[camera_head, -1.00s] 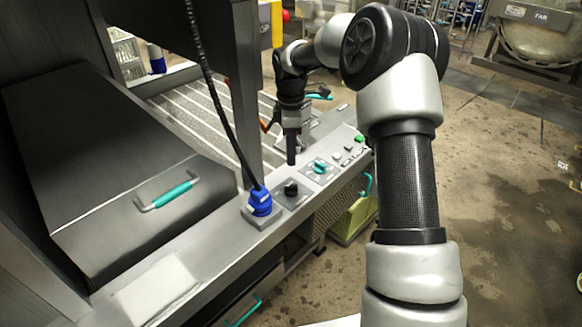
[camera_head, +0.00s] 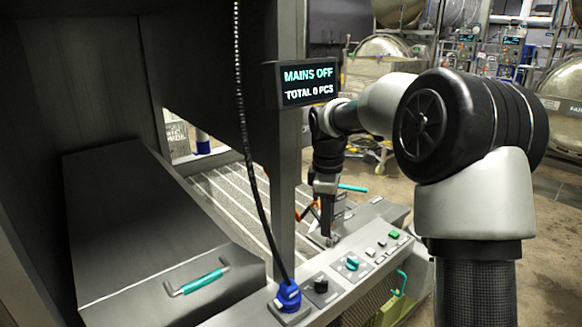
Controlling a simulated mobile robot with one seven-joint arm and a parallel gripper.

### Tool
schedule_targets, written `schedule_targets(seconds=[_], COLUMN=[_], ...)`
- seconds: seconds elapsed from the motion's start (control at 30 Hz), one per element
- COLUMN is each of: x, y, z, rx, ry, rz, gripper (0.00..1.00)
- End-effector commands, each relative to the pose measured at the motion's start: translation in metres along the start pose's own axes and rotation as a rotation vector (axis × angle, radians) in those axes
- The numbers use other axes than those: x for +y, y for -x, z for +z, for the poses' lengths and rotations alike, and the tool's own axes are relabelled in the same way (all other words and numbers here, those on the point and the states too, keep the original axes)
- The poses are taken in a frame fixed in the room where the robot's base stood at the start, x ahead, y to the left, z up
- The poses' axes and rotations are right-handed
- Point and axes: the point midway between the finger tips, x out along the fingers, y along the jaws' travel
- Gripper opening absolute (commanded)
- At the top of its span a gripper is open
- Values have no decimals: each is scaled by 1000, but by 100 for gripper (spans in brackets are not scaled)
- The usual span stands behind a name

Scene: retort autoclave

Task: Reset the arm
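My arm rises from the lower right and bends over to the left at its large black joint. My gripper (camera_head: 327,232) hangs pointing down above the far part of the control panel (camera_head: 338,292). Its fingers look narrow and close together, but I cannot tell whether they are open or shut. Nothing is visibly held. On the panel are a black rotary switch (camera_head: 320,285), a teal rotary switch (camera_head: 352,264) and several push buttons, one of them green (camera_head: 394,234). A blue plug (camera_head: 288,296) with a black cable sits at the panel's near end.
A display (camera_head: 307,82) on the post reads "MAINS OFF" and "TOTAL 0 PCS". A dark metal cover (camera_head: 150,235) with a teal handle (camera_head: 203,281) is at left. A slatted bed (camera_head: 235,205) lies behind the post. Open floor shows at right.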

Motion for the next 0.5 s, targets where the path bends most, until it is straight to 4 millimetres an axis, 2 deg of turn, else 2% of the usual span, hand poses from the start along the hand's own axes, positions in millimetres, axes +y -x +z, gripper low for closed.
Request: schedule_targets(seconds=[0.03, 0.2, 0.33, 0.5], x=[-16, -76, -126, -193], y=[34, 103, 141, 168], z=[6, 33, 56, 86], rx=[-7, 11, 64, 184], ry=[-62, -338, -564, -864], rz=[37, 134, 198, 246], gripper=[30, 30, 30, 30])
